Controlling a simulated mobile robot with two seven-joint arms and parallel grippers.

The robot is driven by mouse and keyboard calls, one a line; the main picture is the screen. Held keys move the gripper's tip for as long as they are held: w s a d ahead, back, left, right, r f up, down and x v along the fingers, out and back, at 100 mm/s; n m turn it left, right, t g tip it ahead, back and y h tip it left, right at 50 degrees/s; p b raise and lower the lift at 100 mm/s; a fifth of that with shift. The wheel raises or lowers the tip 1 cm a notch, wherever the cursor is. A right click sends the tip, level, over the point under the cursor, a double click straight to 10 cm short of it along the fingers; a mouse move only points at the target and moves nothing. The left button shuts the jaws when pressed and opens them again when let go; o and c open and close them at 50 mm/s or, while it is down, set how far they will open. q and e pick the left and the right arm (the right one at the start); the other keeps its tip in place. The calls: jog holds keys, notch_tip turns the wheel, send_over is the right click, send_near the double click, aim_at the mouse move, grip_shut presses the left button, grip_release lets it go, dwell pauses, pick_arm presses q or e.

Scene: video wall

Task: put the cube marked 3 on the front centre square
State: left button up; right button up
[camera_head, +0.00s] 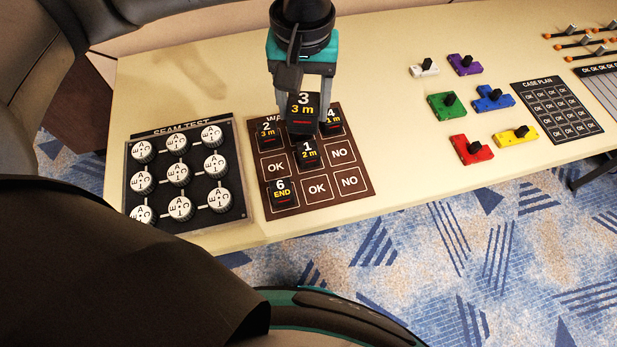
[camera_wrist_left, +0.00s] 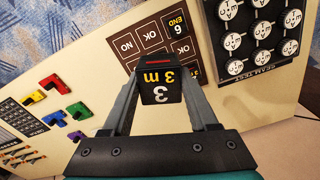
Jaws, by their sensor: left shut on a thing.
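The black cube marked 3 (camera_head: 303,108) is held between the fingers of my left gripper (camera_head: 304,94), above the back part of the brown mat (camera_head: 354,191). In the left wrist view, the cube (camera_wrist_left: 160,84) sits between both fingers. The mat's front centre square (camera_head: 317,188) reads OK and is bare; it also shows in the left wrist view (camera_wrist_left: 150,35). The back centre square is hidden. My right gripper is not in view.
A dial panel (camera_head: 240,205) with several white knobs stands left of the mat. Coloured knobbed pieces, including a green one (camera_head: 446,105) and a red one (camera_head: 472,149), lie to the right, before a black card (camera_head: 557,110). The table between mat and pieces is clear.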

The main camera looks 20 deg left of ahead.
aim_at(317, 120)
pick_arm(q)
jog(key=d+f+n, duration=0.2)
jog(key=shift+d+f, duration=0.1)
jog(key=shift+f, duration=0.25)
jog(key=shift+n, duration=0.8)
jog(key=f+b, duration=0.1)
jog(key=f, duration=0.9)
jog(key=f+b, duration=0.1)
jog(key=f, duration=0.5)
jog(key=shift+w+d+f+b, duration=0.1)
jog(key=shift+w+d+b, duration=0.05)
jog(key=shift+d+b, duration=0.15)
jog(key=shift+f+b, duration=0.4)
jog(key=shift+f, duration=1.95)
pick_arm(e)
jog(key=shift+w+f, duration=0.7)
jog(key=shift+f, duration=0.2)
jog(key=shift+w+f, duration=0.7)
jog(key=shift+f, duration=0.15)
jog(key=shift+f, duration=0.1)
pick_arm(q)
jog(key=shift+f, duration=0.2)
jog(key=o, duration=1.4)
jog(key=shift+r, duration=0.15)
